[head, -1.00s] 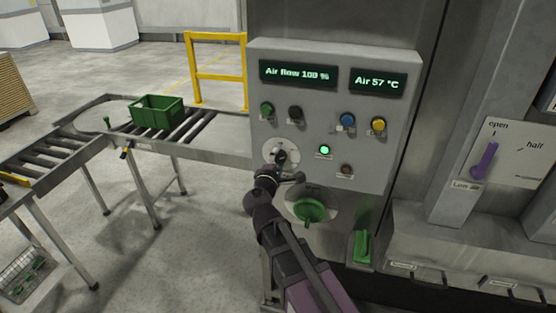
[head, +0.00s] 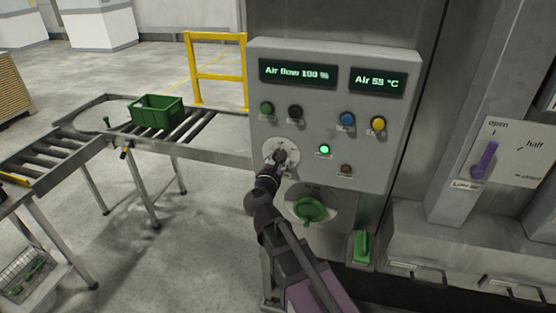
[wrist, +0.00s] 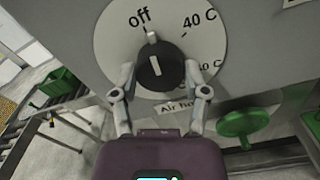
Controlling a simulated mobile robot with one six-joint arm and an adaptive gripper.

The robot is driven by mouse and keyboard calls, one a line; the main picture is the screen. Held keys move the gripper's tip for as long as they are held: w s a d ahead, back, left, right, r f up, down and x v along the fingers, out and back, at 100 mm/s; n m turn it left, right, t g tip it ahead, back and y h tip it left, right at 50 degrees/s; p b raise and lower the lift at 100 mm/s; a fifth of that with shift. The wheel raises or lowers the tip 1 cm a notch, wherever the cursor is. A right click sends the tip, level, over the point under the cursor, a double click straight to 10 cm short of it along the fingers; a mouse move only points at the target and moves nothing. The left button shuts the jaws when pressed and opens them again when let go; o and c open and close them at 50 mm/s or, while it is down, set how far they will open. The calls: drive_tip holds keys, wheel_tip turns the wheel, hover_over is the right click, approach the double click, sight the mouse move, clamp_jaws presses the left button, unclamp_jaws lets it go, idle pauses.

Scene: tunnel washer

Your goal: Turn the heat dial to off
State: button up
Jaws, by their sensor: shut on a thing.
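The heat dial (head: 281,151) is a black knob on a round white plate at the lower left of the grey control panel. In the wrist view the knob (wrist: 160,66) fills the gap between my fingertips. A pale tip at the knob's top points up, close to the "off" mark (wrist: 139,18); "40 C" stands to its upper right, and another mark is partly hidden by my right finger. My gripper (wrist: 158,74) is shut on the knob, one finger on each side. In the head view my gripper (head: 275,162) covers part of the dial.
A green handwheel (head: 310,209) sits just below right of the dial. Several buttons, a lit green lamp (head: 325,149) and displays (head: 297,73) are on the panel. A roller conveyor (head: 195,127) with a green crate (head: 157,111) stands left.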

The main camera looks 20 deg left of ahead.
drive_tip(key=shift+n, duration=0.8)
drive_tip(key=o, duration=1.1)
drive_tip(key=shift+o, duration=0.2)
drive_tip(key=shift+s, duration=0.1)
drive_tip(key=s, duration=1.1)
drive_tip(key=shift+s, duration=0.4)
